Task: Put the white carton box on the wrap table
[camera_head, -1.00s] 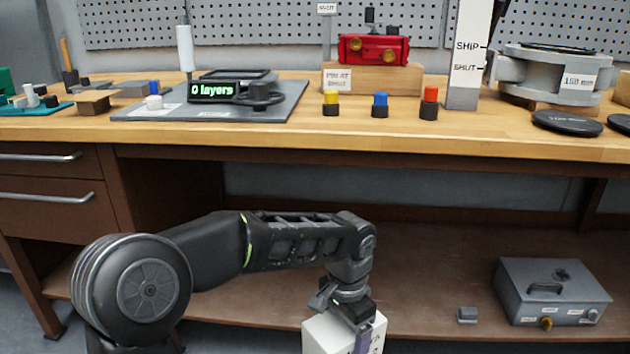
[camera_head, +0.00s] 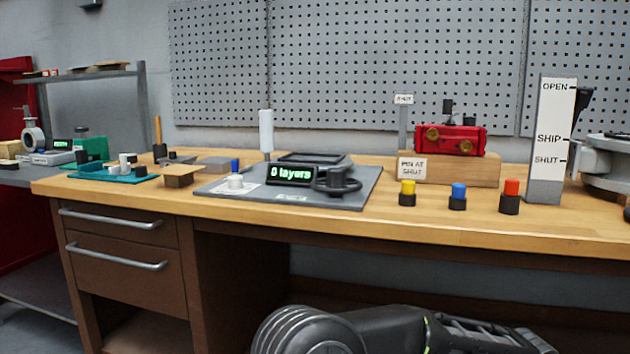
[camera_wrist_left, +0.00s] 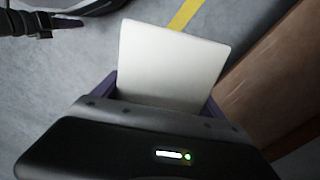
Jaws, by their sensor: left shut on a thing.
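My left gripper (camera_wrist_left: 160,97) is shut on the white carton box (camera_wrist_left: 172,58), which shows as a plain white face between the two fingers in the left wrist view. Grey floor is visible beyond it. The gripper and box are outside the head view, where only part of my left arm (camera_head: 390,330) shows at the bottom.
Yellow (camera_head: 407,193), blue (camera_head: 458,196) and red (camera_head: 510,196) capped pieces stand right of the plate. Behind them is a red device (camera_head: 450,140) on a wooden block. A small cardboard box (camera_head: 182,176) and teal tray (camera_head: 112,173) lie left. A brown bench side (camera_wrist_left: 275,85) is near the box.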

